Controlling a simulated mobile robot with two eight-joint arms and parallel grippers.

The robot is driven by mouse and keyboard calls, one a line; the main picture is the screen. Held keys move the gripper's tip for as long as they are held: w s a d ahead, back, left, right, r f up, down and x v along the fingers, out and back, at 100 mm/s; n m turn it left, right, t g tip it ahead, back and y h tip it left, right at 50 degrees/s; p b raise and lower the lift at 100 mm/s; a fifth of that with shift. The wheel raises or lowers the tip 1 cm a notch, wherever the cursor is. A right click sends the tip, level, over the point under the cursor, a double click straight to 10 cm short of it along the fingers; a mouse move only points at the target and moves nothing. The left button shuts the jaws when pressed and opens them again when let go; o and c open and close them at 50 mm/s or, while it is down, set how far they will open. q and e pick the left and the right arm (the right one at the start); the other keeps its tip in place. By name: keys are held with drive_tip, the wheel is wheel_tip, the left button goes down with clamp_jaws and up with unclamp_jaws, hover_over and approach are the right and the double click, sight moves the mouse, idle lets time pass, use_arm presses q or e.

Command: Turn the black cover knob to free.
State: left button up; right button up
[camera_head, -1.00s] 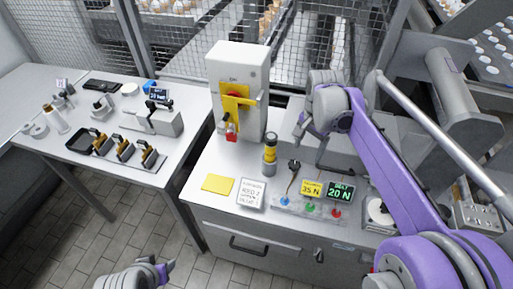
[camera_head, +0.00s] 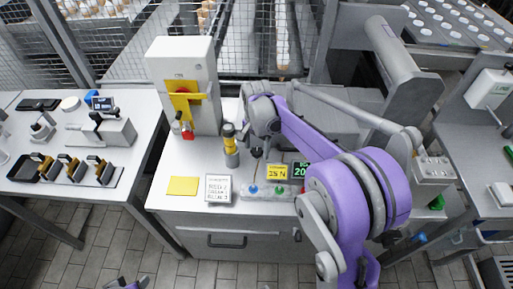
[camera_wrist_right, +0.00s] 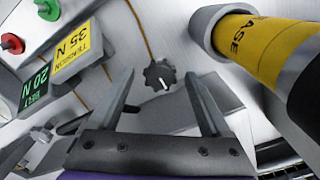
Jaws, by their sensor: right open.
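The black cover knob (camera_wrist_right: 159,75) is small and round with notched edges and a white pointer mark. It sits on a pale surface in the right wrist view. My right gripper (camera_wrist_right: 160,88) is open, its two grey fingers spread to either side of the knob in that view. I cannot tell the gap in depth, and no contact shows. In the head view the right gripper (camera_head: 260,118) is over the bench beside the yellow grease cylinder, and the knob is hidden. Only a scrap of my left arm shows at the bottom edge there.
The grease cylinder (camera_wrist_right: 265,45) stands close right of the gripper in the wrist view. The yellow 35 N sign (camera_head: 277,172) and green 20 N display (camera_head: 300,170) stand in front. A white cabinet (camera_head: 185,65) with a yellow plate rises behind left. A yellow note (camera_head: 183,186) lies at front left.

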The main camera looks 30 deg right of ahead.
drive_tip(key=shift+f, duration=0.1)
clamp_jaws()
idle(0.4)
drive_tip(key=n, duration=0.4)
drive_tip(key=shift+n, duration=0.4)
drive_tip(key=n, duration=0.4)
drive_tip(key=shift+n, duration=0.3)
drive_tip(key=n, duration=0.4)
drive_tip(key=shift+d, duration=0.1)
drive_tip(key=shift+n, duration=2.2)
